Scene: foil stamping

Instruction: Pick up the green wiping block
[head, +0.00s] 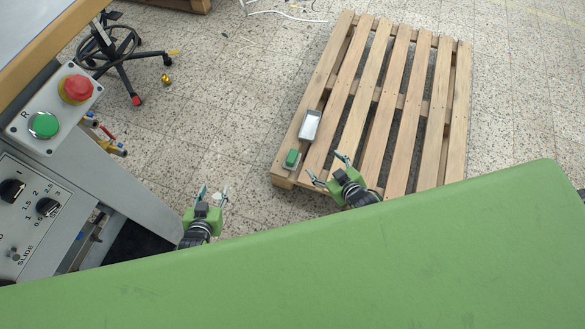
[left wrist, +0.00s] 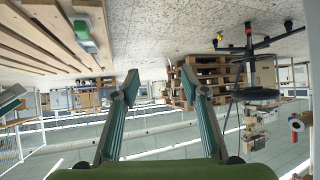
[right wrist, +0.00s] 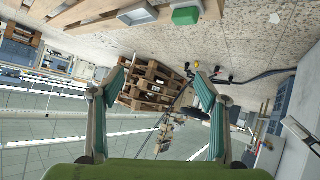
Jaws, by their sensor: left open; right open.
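The green wiping block (head: 291,158) sits with a pale base at the near left corner of the wooden pallet (head: 347,87). It also shows at the top of the left wrist view (left wrist: 83,32) and at the top of the right wrist view (right wrist: 186,14). My right gripper (head: 328,170) is open and empty, just to the right of the block and apart from it. My left gripper (head: 212,194) is open and empty, further left and nearer, away from the pallet.
A white-and-grey tray (head: 310,125) lies on the pallet just behind the block. A control panel (head: 50,115) with a red emergency button (head: 75,88) and green button stands at left. A wheeled chair base (head: 118,55) is behind it. Speckled floor between is free.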

